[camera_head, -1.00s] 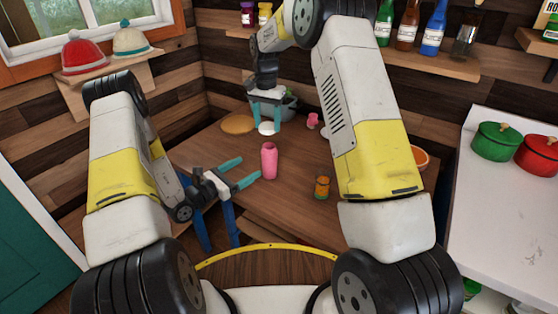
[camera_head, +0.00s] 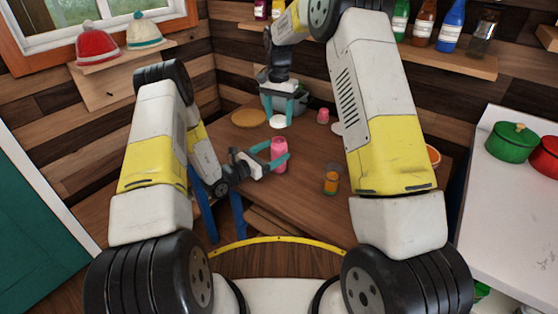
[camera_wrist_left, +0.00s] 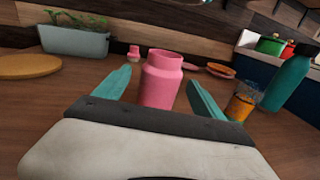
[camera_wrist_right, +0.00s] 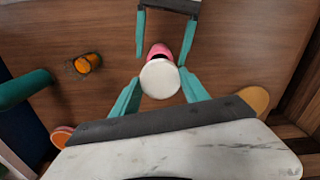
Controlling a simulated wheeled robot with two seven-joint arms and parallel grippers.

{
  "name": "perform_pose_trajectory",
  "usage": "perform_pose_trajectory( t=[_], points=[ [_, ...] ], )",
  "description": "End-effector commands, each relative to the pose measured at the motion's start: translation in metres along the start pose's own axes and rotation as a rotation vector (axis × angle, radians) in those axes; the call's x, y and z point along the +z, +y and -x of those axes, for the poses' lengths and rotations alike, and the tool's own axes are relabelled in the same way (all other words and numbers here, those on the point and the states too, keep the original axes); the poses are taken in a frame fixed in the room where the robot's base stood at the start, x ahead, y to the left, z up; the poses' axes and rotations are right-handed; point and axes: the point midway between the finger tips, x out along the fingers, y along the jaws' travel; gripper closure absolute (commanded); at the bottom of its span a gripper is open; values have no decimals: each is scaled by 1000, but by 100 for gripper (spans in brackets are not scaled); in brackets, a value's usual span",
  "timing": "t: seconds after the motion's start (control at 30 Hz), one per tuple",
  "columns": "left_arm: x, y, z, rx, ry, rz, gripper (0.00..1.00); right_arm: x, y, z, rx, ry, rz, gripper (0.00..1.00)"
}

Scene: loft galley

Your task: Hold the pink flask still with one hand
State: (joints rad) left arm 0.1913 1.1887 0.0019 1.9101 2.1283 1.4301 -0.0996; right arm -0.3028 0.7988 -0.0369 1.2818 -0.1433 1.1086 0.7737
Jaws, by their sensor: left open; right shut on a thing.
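The pink flask (camera_head: 280,157) stands upright on the wooden table; it also shows in the left wrist view (camera_wrist_left: 160,82). My left gripper (camera_head: 275,154) is open, with one finger on either side of the flask. In the left wrist view (camera_wrist_left: 160,95) gaps show between the flask and both fingers. My right gripper (camera_head: 283,112) is shut on a white round lid (camera_wrist_right: 159,79), farther back on the table side. In the right wrist view the lid covers part of the pink flask (camera_wrist_right: 158,50).
An orange jar (camera_head: 331,181) stands right of the flask. A planter (camera_wrist_left: 75,42), a tan round board (camera_head: 249,118) and a small pink item (camera_head: 323,116) are behind. A teal bottle (camera_wrist_left: 287,78) stands to the right in the left wrist view.

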Motion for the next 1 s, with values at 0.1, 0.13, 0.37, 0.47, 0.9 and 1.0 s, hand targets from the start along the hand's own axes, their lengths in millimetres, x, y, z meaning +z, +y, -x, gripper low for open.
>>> perform_pose_trajectory(
  t=[0.1,0.13,0.37,0.47,0.9,1.0],
  points=[
    [0,-1,-17,-2,1,0,20,0,0,0,0,0,0,91],
    [-1,-1,-20,-2,1,0,20,0,0,0,0,0,0,91],
    [0,0,-31,0,1,1,20,0,0,0,0,0,0,91],
    [0,0,-31,0,1,1,20,0,0,0,0,0,0,91],
    [0,0,-31,0,1,1,77,0,0,0,0,0,0,91],
    [0,0,-31,0,1,1,97,0,0,0,0,0,0,91]
  ],
)
